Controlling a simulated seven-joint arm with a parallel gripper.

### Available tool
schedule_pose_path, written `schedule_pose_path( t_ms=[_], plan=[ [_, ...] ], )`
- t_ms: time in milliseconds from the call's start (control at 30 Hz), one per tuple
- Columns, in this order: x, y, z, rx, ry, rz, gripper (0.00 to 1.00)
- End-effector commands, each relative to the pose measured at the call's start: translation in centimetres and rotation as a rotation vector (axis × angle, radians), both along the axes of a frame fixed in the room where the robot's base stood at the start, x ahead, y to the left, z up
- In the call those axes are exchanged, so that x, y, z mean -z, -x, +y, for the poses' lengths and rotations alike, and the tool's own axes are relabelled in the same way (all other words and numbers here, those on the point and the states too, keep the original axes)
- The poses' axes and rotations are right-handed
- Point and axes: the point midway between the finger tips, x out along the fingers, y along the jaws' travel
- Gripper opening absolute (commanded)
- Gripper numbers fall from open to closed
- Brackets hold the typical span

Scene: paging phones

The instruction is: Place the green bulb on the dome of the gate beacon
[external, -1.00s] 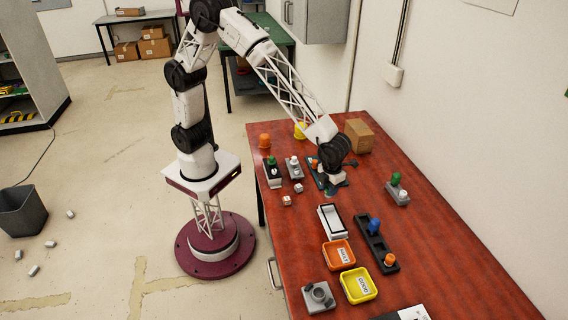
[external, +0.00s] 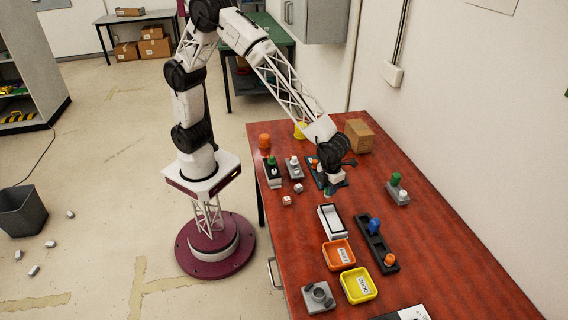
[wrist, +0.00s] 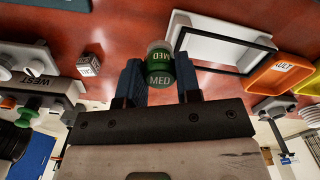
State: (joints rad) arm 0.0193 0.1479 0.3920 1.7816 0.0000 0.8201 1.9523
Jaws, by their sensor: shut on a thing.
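My gripper (wrist: 159,82) is shut on a green bulb (wrist: 159,70) marked MED, with a pale end, between its two blue fingers. A unit marked WEST (wrist: 35,85) carries a green bulb at the left of the wrist view. A grey unit (external: 400,197) with a green bulb stands at the right of the table. Two small units (external: 274,180) stand at the left, one with a green top. I cannot read GATE on any unit, so the gate beacon is not identifiable.
A white tray (external: 323,223), an orange tray (external: 349,262), and a yellow tray (external: 373,294) stand nearer the front. A black rail (external: 371,243) bears blue and orange parts. A small white cube (external: 286,201) and a cardboard box (external: 359,136) also stand here. The table's right front is largely clear.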

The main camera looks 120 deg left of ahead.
Motion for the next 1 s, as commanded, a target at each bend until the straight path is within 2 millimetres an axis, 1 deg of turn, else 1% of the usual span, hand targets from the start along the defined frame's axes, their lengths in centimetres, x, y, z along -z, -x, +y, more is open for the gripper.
schedule_pose_path(
  t_ms=[167,267,467,667,800,1000],
  plan=[
    [-0.2,0.3,0.6,-0.015,0.000,-0.001,0.09],
    [-0.5,0.8,1.5,-0.037,0.000,-0.001,0.09],
    [-1.5,2.9,4.7,-0.120,-0.001,-0.001,0.09],
    [-2.8,6.1,9.0,-0.242,0.000,-0.001,0.09],
    [-3.6,8.7,11.9,-0.331,-0.001,-0.001,0.09],
    [-4.7,12.5,15.7,-0.460,-0.001,-0.001,0.09]
  ],
)
